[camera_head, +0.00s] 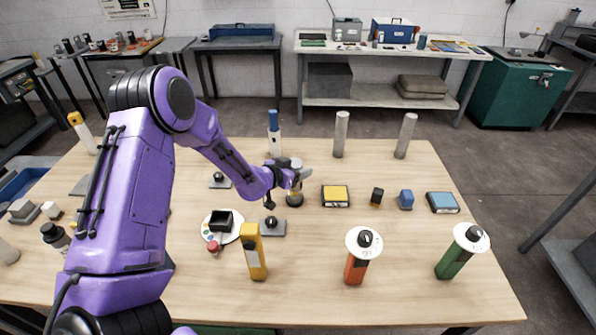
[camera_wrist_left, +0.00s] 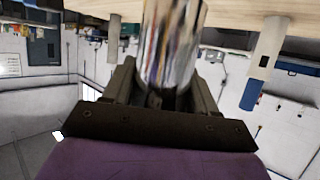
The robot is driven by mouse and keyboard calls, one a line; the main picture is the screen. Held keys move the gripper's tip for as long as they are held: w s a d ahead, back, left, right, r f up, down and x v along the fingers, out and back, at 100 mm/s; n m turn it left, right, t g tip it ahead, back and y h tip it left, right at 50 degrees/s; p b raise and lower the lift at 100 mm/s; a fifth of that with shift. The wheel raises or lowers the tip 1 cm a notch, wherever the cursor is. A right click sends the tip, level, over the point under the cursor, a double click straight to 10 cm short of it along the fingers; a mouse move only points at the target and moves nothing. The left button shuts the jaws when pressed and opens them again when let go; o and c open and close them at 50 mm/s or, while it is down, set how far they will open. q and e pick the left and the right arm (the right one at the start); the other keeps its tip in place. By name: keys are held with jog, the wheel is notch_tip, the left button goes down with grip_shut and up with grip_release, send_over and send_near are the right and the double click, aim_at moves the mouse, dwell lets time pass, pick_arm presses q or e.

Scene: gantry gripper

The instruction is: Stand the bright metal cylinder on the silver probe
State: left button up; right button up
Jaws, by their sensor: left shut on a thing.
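My left gripper (camera_head: 297,174) is above the middle of the table. In the left wrist view its jaws (camera_wrist_left: 168,88) are shut on a shiny, mirror-like metal cylinder (camera_wrist_left: 172,42). The cylinder's far end runs out of that picture. In the head view, the gripper and wrist largely hide the cylinder. A short piece with a dark lower part (camera_head: 294,199) shows directly below the gripper. I cannot tell whether it touches the held cylinder. I cannot surely pick out the silver probe. Two upright grey cylinders (camera_head: 340,135) (camera_head: 406,136) stand at the back right. My right gripper is not in view.
A blue-capped bottle (camera_head: 274,133) stands behind the gripper. A yellow box (camera_head: 335,196), a small dark block (camera_head: 377,195) and a blue block (camera_head: 406,199) lie to its right. Yellow (camera_head: 254,252), orange (camera_head: 356,267) and green (camera_head: 455,258) upright pieces stand in front. Bare table lies between them.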

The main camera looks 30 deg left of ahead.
pick_arm(q)
jog(key=shift+w+f, duration=0.2)
jog(key=shift+f, duration=0.4)
jog(key=shift+w+f, duration=0.15)
jog(key=shift+f, duration=0.45)
jog(key=shift+s+r, duration=0.15)
jog(key=shift+s, duration=0.05)
jog(key=o, duration=1.5)
jog(key=shift+f, duration=0.3)
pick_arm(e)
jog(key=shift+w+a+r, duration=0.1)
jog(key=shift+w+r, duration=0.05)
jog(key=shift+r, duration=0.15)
pick_arm(q)
jog(key=shift+r, duration=0.1)
jog(key=shift+r+p, duration=0.3)
jog(key=shift+r, duration=0.05)
jog(key=b+v, duration=0.2)
jog(key=v, duration=1)
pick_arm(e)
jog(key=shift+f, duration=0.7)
pick_arm(q)
jog(key=shift+f, duration=0.2)
